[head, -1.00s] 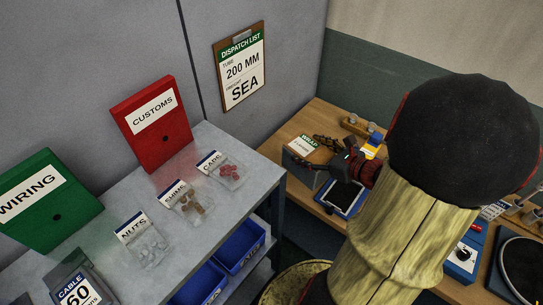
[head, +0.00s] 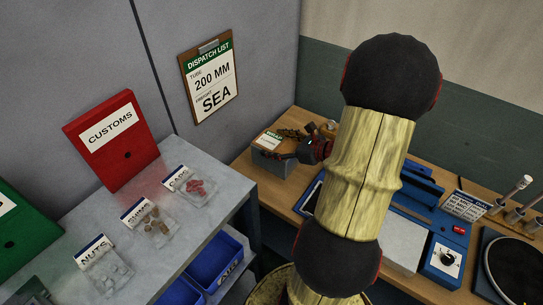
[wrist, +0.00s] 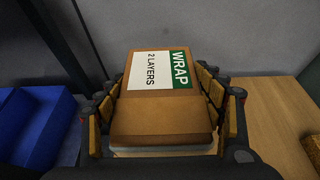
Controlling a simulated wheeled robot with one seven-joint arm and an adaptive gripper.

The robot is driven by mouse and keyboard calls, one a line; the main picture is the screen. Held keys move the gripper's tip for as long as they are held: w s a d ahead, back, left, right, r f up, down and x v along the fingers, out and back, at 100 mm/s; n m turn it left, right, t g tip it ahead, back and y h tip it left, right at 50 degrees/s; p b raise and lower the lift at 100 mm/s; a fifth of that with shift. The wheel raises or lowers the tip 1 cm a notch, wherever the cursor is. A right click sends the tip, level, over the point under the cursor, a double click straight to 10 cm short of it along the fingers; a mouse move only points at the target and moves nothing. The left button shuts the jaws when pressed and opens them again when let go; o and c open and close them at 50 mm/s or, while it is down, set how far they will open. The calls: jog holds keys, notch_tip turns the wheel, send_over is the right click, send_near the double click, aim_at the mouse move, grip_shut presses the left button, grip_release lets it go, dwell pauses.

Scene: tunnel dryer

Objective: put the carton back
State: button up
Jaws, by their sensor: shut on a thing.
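The carton (wrist: 165,100) is brown, with a white and green label reading "WRAP, 2 LAYERS". It fills the middle of the wrist view. My gripper (wrist: 163,95) is shut on it, with a padded finger along each side. In the head view the carton (head: 269,141) shows its labelled top and a grey side near the left end of the wooden bench. My gripper (head: 300,147) is at its right side there. I cannot tell whether the carton's underside touches anything.
A blue bin (wrist: 35,120) lies to the left. The grey shelf (head: 205,205) holds several small bags. A blue device (head: 445,262) stands further right on the bench.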

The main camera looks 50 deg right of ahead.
jog(key=w+f, duration=0.1)
jog(key=w+d+f+b, duration=0.1)
jog(key=f, duration=0.1)
jog(key=w+d+f, duration=0.1)
jog(key=f, duration=0.1)
jog(key=shift+w+d+f+b, duration=0.1)
jog(key=shift+w+f+b, duration=0.1)
jog(key=shift+w+b, duration=0.15)
jog(key=shift+w+d+f+b, duration=0.1)
jog(key=shift+f+b, duration=0.45)
jog(key=shift+f, duration=1)
jog(key=shift+f, duration=0.2)
jog(key=o, duration=2)
jog(key=shift+o, duration=0.2)
jog(key=shift+s+r, duration=0.2)
jog(key=shift+r, duration=0.05)
jog(key=a+p+v, duration=0.1)
jog(key=p+v, duration=0.1)
jog(key=v, duration=0.9)
jog(key=shift+s+d+p, duration=0.3)
jog(key=shift+s+d, duration=0.05)
jog(key=shift+d, duration=0.1)
